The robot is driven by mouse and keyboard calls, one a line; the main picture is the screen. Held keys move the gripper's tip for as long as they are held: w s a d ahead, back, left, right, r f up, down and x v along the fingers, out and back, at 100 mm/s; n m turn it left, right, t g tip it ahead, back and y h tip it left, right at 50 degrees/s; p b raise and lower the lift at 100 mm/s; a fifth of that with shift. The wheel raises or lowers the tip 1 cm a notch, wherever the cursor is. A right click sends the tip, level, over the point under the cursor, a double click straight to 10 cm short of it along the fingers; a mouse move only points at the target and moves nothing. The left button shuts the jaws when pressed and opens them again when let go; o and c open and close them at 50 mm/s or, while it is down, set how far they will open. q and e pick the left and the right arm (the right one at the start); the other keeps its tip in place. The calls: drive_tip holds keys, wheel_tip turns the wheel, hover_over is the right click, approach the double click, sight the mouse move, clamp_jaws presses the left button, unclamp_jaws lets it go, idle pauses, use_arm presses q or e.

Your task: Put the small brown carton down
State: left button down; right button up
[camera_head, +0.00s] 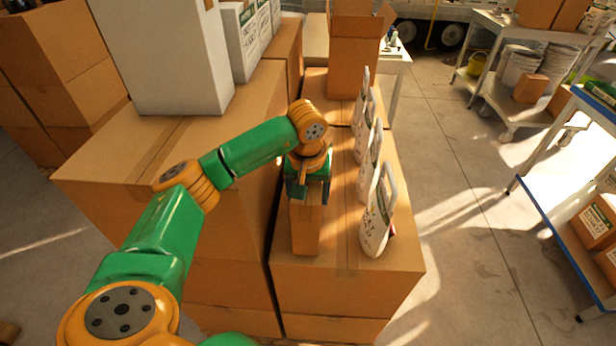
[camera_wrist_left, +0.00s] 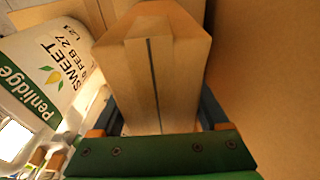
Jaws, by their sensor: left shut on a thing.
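The small brown carton (camera_head: 306,228) is upright at the left part of the near large carton's top (camera_head: 335,262) in the head view. My left gripper (camera_head: 308,190) comes down on it from above and is shut on its upper part. In the left wrist view the carton (camera_wrist_left: 155,75) fills the middle, between the two dark fingers of my left gripper (camera_wrist_left: 160,115). The carton's base appears at the large carton's top, but I cannot tell whether it touches. My right gripper is not in view.
Several white bags with handles (camera_head: 376,225) stand in a row just right of the carton; one printed bag (camera_wrist_left: 45,70) shows in the wrist view. A larger carton stack (camera_head: 110,160) is on the left. Open floor (camera_head: 450,200) lies to the right.

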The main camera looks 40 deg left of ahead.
sight(308, 184)
use_arm(q)
drive_tip(key=shift+f, duration=0.45)
unclamp_jaws()
drive_tip(key=shift+s, duration=0.1)
drive_tip(key=r, duration=0.3)
drive_tip(key=r+b, duration=0.1)
drive_tip(key=r, duration=0.1)
drive_tip(key=shift+s+d+r, duration=0.25)
drive_tip(key=shift+s, duration=0.05)
drive_tip(key=r, duration=0.2)
drive_tip(key=r+p, duration=0.1)
drive_tip(key=r, duration=0.1)
drive_tip(key=s+r, duration=0.1)
drive_tip(key=r, duration=0.1)
drive_tip(key=shift+d+r, duration=0.25)
drive_tip(key=shift+d, duration=0.05)
drive_tip(key=shift+f, duration=0.1)
